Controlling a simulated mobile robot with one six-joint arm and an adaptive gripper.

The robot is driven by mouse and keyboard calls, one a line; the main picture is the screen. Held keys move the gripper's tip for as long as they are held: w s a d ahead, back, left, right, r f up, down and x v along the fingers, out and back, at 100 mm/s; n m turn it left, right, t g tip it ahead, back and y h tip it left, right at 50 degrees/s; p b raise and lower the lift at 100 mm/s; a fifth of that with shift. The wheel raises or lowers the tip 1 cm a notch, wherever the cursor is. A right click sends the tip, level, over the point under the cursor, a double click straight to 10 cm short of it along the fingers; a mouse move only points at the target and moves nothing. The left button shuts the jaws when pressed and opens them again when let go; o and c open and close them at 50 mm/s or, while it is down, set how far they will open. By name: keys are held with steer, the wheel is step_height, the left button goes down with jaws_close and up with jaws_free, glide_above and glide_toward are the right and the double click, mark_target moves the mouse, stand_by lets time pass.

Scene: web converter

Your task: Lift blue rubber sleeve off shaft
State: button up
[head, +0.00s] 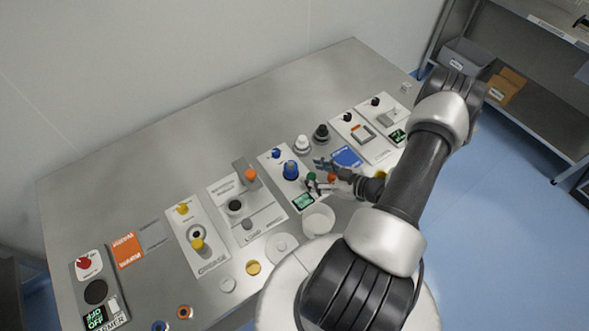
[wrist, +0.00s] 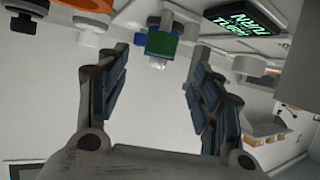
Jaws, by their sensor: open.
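The blue sleeve (head: 290,170) stands upright on a light panel near the middle of the bench in the head view. A smaller blue knob (head: 276,153) sits just behind it on the same panel. My gripper (head: 322,176) is to the right of the sleeve, apart from it, low over the panel's right edge. In the wrist view my gripper (wrist: 160,75) is open, with nothing held between its fingers. A green square-faced part (wrist: 162,46) with blue around it shows beyond the fingertips. I cannot tell whether that blue is the sleeve.
A green display (head: 303,201) and a white cup (head: 318,220) are in front. White (head: 302,143) and black knobs (head: 321,132) and a blue plate (head: 346,157) stand behind and right. A panel with an orange knob (head: 250,174) is left. The bench's back left is clear.

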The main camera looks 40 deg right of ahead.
mark_target(293, 165)
steer(key=b+x, duration=0.1)
steer(key=x, duration=0.8)
steer(key=shift+f, duration=0.1)
steer(key=c, duration=1.4)
steer(key=shift+r, duration=0.2)
steer(key=shift+r+p, duration=1.7)
steer(key=shift+r, duration=0.65)
steer(key=shift+r+p, duration=0.95)
steer(key=shift+r, duration=0.45)
steer(key=shift+r+p, duration=1.25)
steer(key=shift+r, duration=0.7)
